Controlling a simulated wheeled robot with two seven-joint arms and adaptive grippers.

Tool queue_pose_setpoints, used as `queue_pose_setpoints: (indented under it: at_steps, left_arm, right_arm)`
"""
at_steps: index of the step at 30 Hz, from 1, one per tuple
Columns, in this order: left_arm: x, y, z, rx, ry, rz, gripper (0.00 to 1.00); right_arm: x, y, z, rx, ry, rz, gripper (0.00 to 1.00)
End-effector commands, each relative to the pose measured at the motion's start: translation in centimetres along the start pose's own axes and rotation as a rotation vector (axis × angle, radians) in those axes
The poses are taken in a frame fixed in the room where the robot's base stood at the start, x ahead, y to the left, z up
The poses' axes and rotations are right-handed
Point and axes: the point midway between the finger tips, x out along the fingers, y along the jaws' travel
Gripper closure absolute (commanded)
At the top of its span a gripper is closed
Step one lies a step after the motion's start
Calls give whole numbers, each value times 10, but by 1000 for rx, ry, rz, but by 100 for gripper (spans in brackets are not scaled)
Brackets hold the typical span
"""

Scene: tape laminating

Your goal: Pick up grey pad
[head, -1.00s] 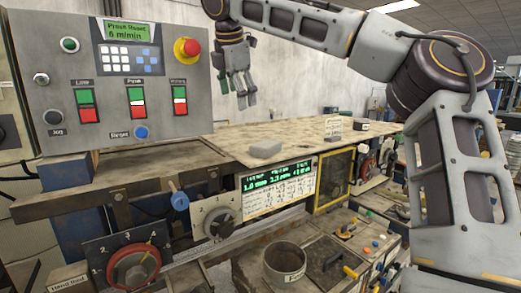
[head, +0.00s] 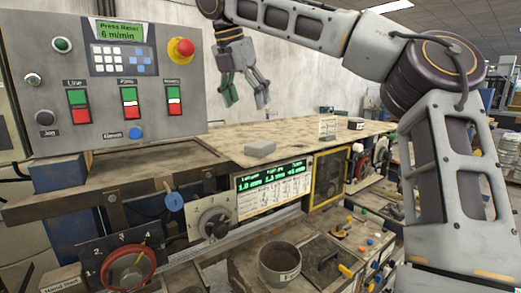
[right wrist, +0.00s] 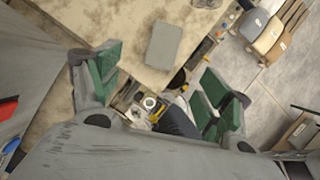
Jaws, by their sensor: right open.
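The grey pad (head: 260,148) is a small flat block lying on the beige tabletop (head: 225,138), near its front edge. In the right wrist view the pad (right wrist: 164,44) lies beyond the fingertips, between the lines of the two fingers. My right gripper (head: 246,98) hangs above the table, up and slightly left of the pad, and apart from it. Its green-padded fingers are spread, with nothing between them; they also show in the right wrist view (right wrist: 158,80). My left gripper is not in view.
A control panel (head: 115,75) with buttons and a red knob stands at the left, close to my right gripper. A small sign (head: 327,128) and a dark-topped roll (head: 356,123) stand farther right on the table. Below are a dial (head: 213,222), a display (head: 262,184) and an open can (head: 280,264).

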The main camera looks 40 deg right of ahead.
Motion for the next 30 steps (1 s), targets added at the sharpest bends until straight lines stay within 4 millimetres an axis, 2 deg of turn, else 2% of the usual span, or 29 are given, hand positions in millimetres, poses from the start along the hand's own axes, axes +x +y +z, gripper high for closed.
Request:
queue_pose_setpoints:
  at_steps: [8, 21, 25, 30]
  left_arm:
    - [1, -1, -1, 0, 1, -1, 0]
    - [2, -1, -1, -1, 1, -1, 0]
    - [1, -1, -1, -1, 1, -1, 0]
    - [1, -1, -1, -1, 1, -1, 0]
  right_arm:
    - [12, 0, 0, 0, 0, -1, 21]
    - [68, -1, 0, 1, 2, -1, 21]
    - [80, -1, 0, 2, 0, -1, 21]
    - [86, -1, 0, 2, 0, 1, 21]
